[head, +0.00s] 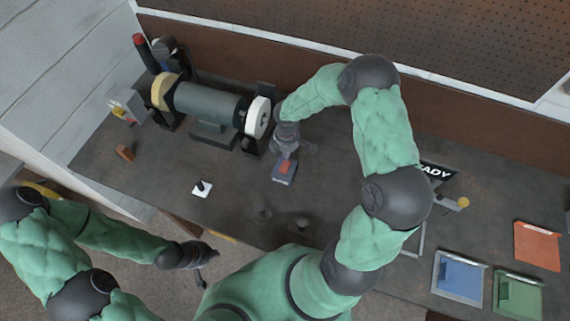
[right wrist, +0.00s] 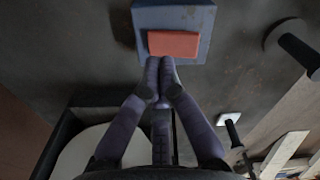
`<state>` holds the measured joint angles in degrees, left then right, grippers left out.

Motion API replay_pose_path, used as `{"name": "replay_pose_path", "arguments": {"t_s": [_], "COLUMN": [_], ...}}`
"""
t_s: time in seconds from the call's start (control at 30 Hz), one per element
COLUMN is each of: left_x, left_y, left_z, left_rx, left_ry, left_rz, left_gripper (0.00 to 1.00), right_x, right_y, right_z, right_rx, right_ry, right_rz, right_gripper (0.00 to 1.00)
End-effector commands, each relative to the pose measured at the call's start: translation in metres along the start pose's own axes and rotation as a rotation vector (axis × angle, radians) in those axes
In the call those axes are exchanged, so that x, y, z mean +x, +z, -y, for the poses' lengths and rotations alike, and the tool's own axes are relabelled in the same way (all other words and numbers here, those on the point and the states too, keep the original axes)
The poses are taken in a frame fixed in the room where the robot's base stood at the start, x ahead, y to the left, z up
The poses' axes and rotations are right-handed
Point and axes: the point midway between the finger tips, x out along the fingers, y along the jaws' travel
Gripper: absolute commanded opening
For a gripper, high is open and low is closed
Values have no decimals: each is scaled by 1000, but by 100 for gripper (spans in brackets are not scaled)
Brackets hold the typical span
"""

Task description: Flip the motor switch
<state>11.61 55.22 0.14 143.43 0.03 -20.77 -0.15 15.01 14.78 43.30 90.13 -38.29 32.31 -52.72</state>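A blue-grey switch box (head: 283,180) with a red rocker (head: 286,167) sits on the bench just in front of the grinder's right end. The box (right wrist: 205,25) and its red rocker (right wrist: 173,43) also show at the top of the right wrist view. My right gripper (head: 287,152) is over the box. In the right wrist view its fingertips (right wrist: 160,66) are together with nothing seen between them, at the rocker's near edge; I cannot tell whether they touch it. My left gripper (head: 208,255) hangs off the bench's front edge, its fingers too small to read.
A bench grinder (head: 210,105) with two wheels stands behind. A white plate with a black lever (head: 202,188) is at the front left. A brown block (head: 125,153) lies further left. Blue (head: 460,277), green (head: 518,298) and orange (head: 537,245) trays lie at the right.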

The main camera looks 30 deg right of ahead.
Motion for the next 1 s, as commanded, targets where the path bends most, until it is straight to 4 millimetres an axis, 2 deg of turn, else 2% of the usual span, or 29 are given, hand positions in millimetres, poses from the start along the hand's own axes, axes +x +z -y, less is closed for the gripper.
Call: {"name": "replay_pose_path", "arguments": {"t_s": [0.5, 1.0], "left_x": [-24, -23], "left_y": [1, 1], "left_z": [-8, -8], "left_rx": [0, 0], "left_ry": [0, 0], "left_rz": [0, 0], "left_gripper": [0, 0], "right_x": [-36, -35], "right_y": [0, 0], "right_z": [0, 0], "right_rx": [1, 0], "right_ry": [0, 0], "right_rz": [0, 0], "right_gripper": [0, 0]}}
